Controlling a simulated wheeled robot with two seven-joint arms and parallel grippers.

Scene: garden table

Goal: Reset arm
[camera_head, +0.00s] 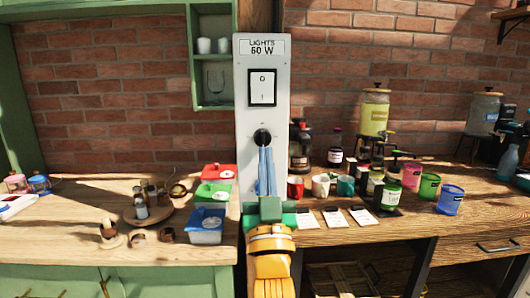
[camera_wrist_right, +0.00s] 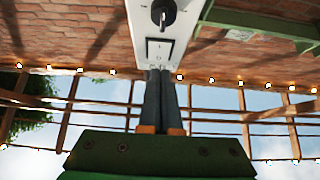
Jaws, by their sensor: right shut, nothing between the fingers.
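My right gripper (camera_head: 265,150) comes up from the bottom of the head view, its orange and green wrist below and its two long fingers pointing up. The fingers are shut together and empty. Their tips show just below the black knob (camera_head: 262,137) on a white panel (camera_head: 248,112) labelled "LIGHTS 60 W". A rocker switch (camera_head: 262,87) sits above the knob. In the right wrist view the gripper (camera_wrist_right: 158,72) is also shut, and the panel appears inverted, with the knob (camera_wrist_right: 163,13) above the switch (camera_wrist_right: 159,50). Contact with the panel cannot be told. My left gripper is not in view.
Left of the panel, a wooden counter holds red, green and blue lidded boxes (camera_head: 207,226) and a round tray (camera_head: 136,216). On the right counter stand cups (camera_head: 320,186), bottles, colored buckets (camera_head: 450,200) and drink dispensers (camera_head: 374,118). Paper cards (camera_head: 335,218) lie near the front.

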